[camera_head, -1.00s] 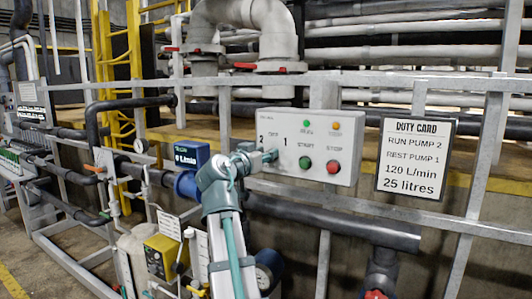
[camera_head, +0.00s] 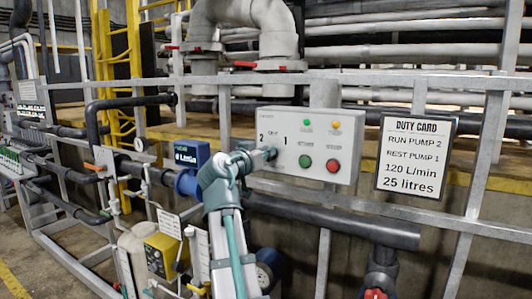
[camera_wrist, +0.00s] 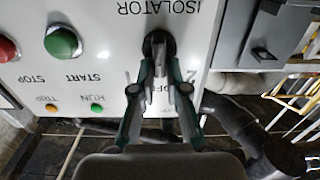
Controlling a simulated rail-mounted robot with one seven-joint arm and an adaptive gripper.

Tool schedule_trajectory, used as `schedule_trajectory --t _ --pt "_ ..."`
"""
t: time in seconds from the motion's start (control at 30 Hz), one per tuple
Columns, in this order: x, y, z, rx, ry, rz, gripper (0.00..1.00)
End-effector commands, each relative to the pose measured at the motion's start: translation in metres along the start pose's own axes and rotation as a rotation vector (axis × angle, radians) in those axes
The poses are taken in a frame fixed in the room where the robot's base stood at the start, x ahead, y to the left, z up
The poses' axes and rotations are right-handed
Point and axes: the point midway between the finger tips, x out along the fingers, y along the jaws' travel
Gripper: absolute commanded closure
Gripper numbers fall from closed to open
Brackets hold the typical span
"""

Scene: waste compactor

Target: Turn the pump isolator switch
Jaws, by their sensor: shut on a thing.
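The pump isolator switch is a dark rotary handle (camera_wrist: 158,42) below the word ISOLATOR, which appears upside down in the wrist view. It is on the front of a pale grey control box (camera_head: 313,174). My gripper (camera_wrist: 160,78) is shut on the handle, with one green-and-grey finger on each side. In the head view my gripper (camera_head: 266,154) reaches the box's left part from the left. The marks 2, OFF and 1 lie around the switch; my fingers partly cover OFF in the wrist view. I cannot tell which mark the handle points to.
The box also has a green START button (camera_head: 305,161), a red STOP button (camera_head: 333,165), a green RUN lamp (camera_head: 307,123) and an orange TRIP lamp (camera_head: 335,125). A duty card (camera_head: 415,156) reads RUN PUMP 2. Rails and a blue meter (camera_head: 191,154) are close by.

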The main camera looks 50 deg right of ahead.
Motion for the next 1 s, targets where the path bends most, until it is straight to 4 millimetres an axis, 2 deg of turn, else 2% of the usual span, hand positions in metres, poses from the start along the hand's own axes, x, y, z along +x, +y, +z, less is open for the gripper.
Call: schedule_trajectory --t 0.27,1.0 --pt "-0.0002 -0.0022 -0.0005 -0.136 -0.001 0.0 1.0" --pt "-0.0005 -0.0098 0.0027 -0.731 -0.001 -0.001 1.0"
